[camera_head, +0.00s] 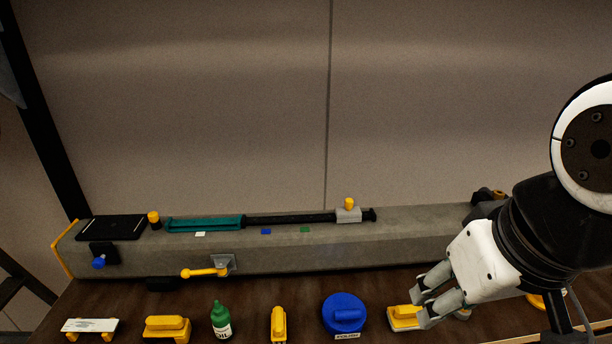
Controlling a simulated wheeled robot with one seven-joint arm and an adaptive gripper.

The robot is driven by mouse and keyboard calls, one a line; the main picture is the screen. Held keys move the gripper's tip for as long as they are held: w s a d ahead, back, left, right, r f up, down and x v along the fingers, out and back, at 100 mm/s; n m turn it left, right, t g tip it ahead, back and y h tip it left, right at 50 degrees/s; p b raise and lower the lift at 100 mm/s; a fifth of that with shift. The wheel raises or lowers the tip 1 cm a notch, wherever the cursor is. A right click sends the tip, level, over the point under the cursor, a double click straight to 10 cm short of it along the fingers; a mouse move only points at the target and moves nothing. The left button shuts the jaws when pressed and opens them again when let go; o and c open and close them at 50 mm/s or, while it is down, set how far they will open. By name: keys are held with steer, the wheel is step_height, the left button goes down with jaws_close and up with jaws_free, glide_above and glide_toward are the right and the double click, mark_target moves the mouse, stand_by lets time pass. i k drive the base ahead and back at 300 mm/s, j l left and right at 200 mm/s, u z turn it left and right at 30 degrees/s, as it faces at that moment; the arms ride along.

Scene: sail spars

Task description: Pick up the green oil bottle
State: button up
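The green oil bottle (221,321) stands upright on the dark wooden bench at the lower left of the head view. It has a white label with dark lettering, and its base reaches close to the bottom edge of the frame. My gripper (420,304) is at the lower right, well to the right of the bottle, above or beside a yellow block-like item (403,318). Its two grey fingers look spread apart. I see nothing held between them, and I cannot tell whether they touch the yellow item.
A yellow-handled tool (278,324) and a round blue item (344,314) stand between bottle and gripper. A yellow block (167,328) and a white-topped stand (90,326) are left of the bottle. A long grey beam (380,252) runs behind, with a yellow lever (204,272).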

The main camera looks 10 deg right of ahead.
mark_target(220, 316)
steer(key=u, duration=0.35)
steer(key=l+u, duration=0.6)
steer(key=u, duration=0.15)
steer(key=k+l+u, duration=0.15)
steer(key=u, duration=0.25)
steer(key=k+l+u, duration=0.1)
steer(key=l, duration=0.3)
steer(key=k+l, duration=0.3)
steer(key=k+l+u, duration=0.15)
steer(key=l, duration=0.35)
steer(key=k, duration=0.05)
